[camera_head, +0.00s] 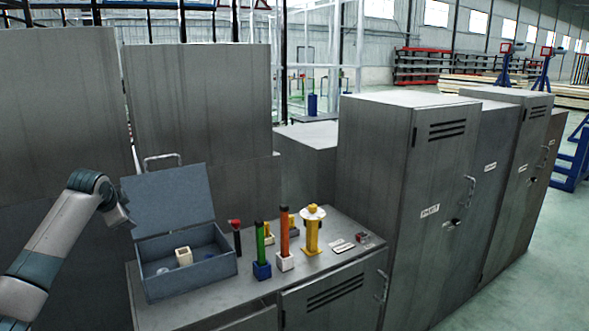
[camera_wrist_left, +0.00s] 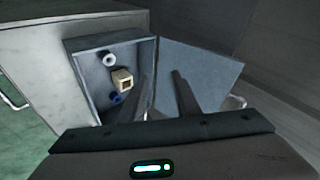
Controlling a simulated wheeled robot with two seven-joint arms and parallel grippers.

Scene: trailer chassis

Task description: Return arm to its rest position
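My left arm comes in from the left in the head view, and its wrist ends beside the raised lid of a grey-blue box (camera_head: 190,281). The fingers are not clear there. In the left wrist view my left gripper (camera_wrist_left: 165,82) shows two dark fingers with a gap between them and nothing held. They point over the open box (camera_wrist_left: 84,73) and its lid (camera_wrist_left: 212,70). A cream hollow block (camera_head: 184,256) lies in the box and also shows in the left wrist view (camera_wrist_left: 122,80). Small blue-and-white round parts (camera_wrist_left: 108,58) lie near it. My right gripper is out of view.
The box stands on a grey metal cabinet top (camera_head: 310,262). Right of it stand a red-topped black tool (camera_head: 236,238), a green stick (camera_head: 261,243) in a blue base, an orange stick (camera_head: 284,232) in a white base and a yellow stand (camera_head: 312,230). Tall lockers (camera_head: 390,190) rise at the right.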

